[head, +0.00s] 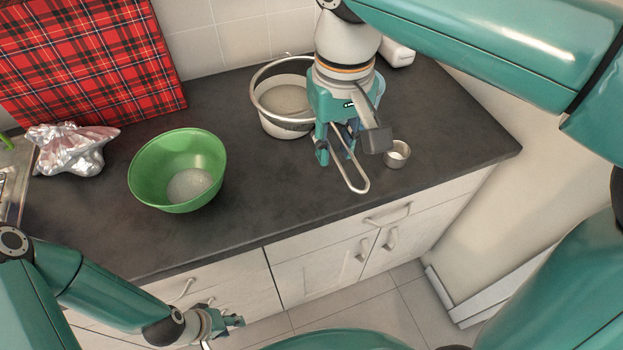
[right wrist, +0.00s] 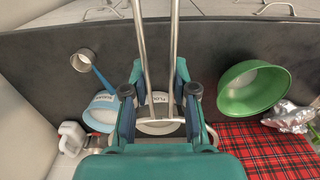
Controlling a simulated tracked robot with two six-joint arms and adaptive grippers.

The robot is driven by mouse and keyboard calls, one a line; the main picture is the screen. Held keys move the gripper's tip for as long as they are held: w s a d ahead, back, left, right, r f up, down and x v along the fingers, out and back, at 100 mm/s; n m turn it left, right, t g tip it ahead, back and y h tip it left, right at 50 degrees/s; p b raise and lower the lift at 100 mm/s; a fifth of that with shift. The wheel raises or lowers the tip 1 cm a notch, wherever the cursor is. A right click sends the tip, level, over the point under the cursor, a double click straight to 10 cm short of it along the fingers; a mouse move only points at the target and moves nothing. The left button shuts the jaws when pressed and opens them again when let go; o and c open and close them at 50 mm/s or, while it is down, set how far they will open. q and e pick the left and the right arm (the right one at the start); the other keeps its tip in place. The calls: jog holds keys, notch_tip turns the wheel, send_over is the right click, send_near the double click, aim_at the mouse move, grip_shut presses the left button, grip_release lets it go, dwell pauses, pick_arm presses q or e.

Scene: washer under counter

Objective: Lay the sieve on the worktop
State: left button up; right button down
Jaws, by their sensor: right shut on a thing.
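The sieve shows in the head view as a metal rim (head: 256,78) with a long wire-loop handle (head: 359,188). My right gripper (head: 338,152) is shut on the handle, above the worktop (head: 240,235). The rim is tilted and overlaps a white tub with pale powder; I cannot tell whether they touch. In the right wrist view the handle's two wires (right wrist: 142,45) run between the fingers (right wrist: 153,105); the sieve's bowl is mostly hidden. My left gripper (head: 228,322) is low in front of the cabinets, apart from the sieve; its opening is unclear.
A green bowl (head: 148,170) with white powder stands left of centre. The white tub (head: 283,128) and a blue tub (right wrist: 99,120) stand near my right gripper. A small metal cup (head: 397,155) is to its right. Crumpled foil (head: 72,148) lies left. The worktop's front middle is clear.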

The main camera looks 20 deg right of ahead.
notch_tip(320, 180, down, 19)
jog(key=shift+s+f, duration=0.1)
dwell(0.4)
jog(key=c, duration=0.9)
grip_release()
jog(key=shift+f, duration=0.1)
notch_tip(320, 180, up, 12)
jog(key=shift+s+r, duration=0.1)
